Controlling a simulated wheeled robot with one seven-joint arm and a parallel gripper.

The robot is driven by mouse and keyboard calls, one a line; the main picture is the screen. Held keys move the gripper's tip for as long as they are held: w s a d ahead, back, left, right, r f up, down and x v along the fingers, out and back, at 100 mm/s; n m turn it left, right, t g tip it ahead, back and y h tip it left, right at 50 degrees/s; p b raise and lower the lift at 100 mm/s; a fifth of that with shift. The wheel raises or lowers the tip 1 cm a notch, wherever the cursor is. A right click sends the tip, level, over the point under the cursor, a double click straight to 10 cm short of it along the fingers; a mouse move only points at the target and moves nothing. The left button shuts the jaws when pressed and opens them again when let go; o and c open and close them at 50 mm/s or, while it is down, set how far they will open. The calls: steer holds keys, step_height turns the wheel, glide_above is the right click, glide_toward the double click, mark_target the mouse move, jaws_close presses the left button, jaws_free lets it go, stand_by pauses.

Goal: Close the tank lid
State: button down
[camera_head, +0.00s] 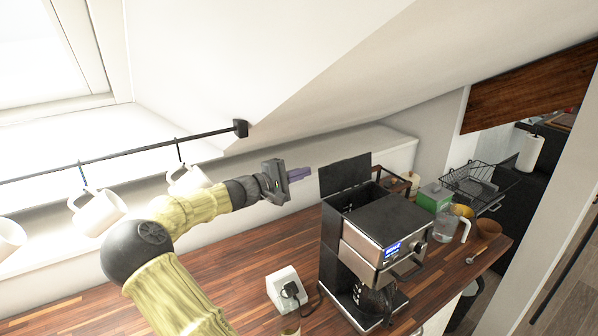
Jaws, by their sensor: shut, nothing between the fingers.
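A black and silver coffee machine (392,228) stands on the wooden counter. Its dark tank lid (345,175) stands raised at the back left of the machine's top, above the open tank (352,198). A glass jug (372,303) sits in the lower front of the machine. My gripper (304,173) is at the end of my arm, just left of the raised lid in the picture, at about its height. Its purple fingers are shut with nothing between them. A small gap shows between the fingertips and the lid, though depth is hard to tell.
White mugs (98,211) hang from a black rail (130,152) at the left. A white socket box (287,287) with a plug is left of the machine. A green box (434,197), clear pitcher (446,226) and wire rack (478,182) stand to the right. The sloped ceiling (330,80) hangs overhead.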

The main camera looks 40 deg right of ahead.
mark_target(343, 173)
steer(key=d+p, duration=0.2)
steer(key=d, duration=0.5)
steer(key=shift+s+p, duration=0.35)
steer(key=shift+s+d+b, duration=0.15)
steer(key=shift+d+b, duration=0.05)
steer(key=shift+b, duration=0.2)
